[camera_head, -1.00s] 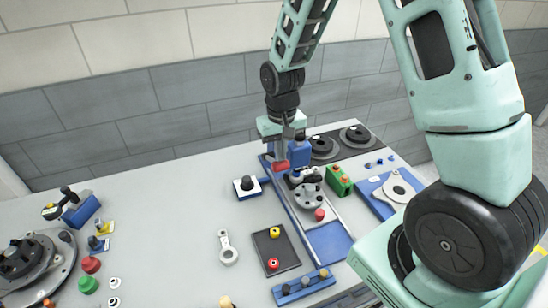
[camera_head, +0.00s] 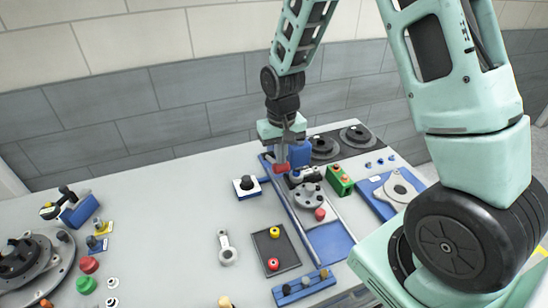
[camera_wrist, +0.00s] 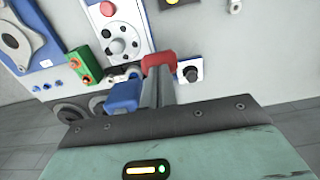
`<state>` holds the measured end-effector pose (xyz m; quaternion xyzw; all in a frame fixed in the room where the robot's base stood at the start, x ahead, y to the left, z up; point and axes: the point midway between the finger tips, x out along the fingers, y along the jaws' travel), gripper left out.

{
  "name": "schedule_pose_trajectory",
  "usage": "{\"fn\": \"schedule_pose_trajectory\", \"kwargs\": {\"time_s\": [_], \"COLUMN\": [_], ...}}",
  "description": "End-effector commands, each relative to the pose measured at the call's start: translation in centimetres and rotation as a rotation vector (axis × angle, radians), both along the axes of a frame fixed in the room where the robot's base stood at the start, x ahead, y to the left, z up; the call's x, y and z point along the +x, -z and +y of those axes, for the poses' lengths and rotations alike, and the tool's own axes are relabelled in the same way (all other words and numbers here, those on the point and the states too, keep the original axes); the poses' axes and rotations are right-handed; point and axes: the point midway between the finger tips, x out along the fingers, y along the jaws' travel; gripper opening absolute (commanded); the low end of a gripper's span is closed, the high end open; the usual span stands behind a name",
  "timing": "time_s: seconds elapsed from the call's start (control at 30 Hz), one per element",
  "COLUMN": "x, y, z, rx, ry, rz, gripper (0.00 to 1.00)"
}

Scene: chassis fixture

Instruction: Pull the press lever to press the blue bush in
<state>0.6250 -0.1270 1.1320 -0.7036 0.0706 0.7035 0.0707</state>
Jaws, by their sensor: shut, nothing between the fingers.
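The press has a blue body (camera_head: 300,153) at the back of a blue-edged base plate, and a lever with a red grip (camera_head: 282,167). My gripper (camera_head: 283,157) points down, shut, right at the red grip. In the wrist view my fingers (camera_wrist: 156,92) reach to the red grip (camera_wrist: 158,60), and the blue press body (camera_wrist: 123,97) is beside them. Nothing shows between the fingers; I cannot tell whether they touch the grip. A grey round part with holes (camera_head: 308,195) sits on the base plate in front of the press. I cannot make out the blue bush there.
A green block (camera_head: 340,180) stands right of the press, and a blue plate with a grey flange (camera_head: 396,189) lies beyond it. A black knob on a white-and-blue base (camera_head: 246,186) is to the left. A dark tray (camera_head: 275,250) lies in front. The table's middle-left is mostly clear.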

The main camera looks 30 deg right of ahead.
Motion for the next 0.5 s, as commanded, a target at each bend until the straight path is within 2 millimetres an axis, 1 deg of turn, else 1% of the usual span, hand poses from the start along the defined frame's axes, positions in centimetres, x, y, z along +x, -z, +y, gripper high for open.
{"fn": "schedule_pose_trajectory", "kwargs": {"time_s": [0.03, 0.2, 0.5], "x": [-0.03, -0.29, -0.34], "y": [0.35, 0.89, 0.90], "z": [0.01, 0.05, 0.06], "rx": [0.000, 0.000, 0.000], "ry": [0.000, 0.000, 0.000], "rz": [-0.001, -0.001, -0.001], "gripper": [0.00, 0.00, 0.00]}}
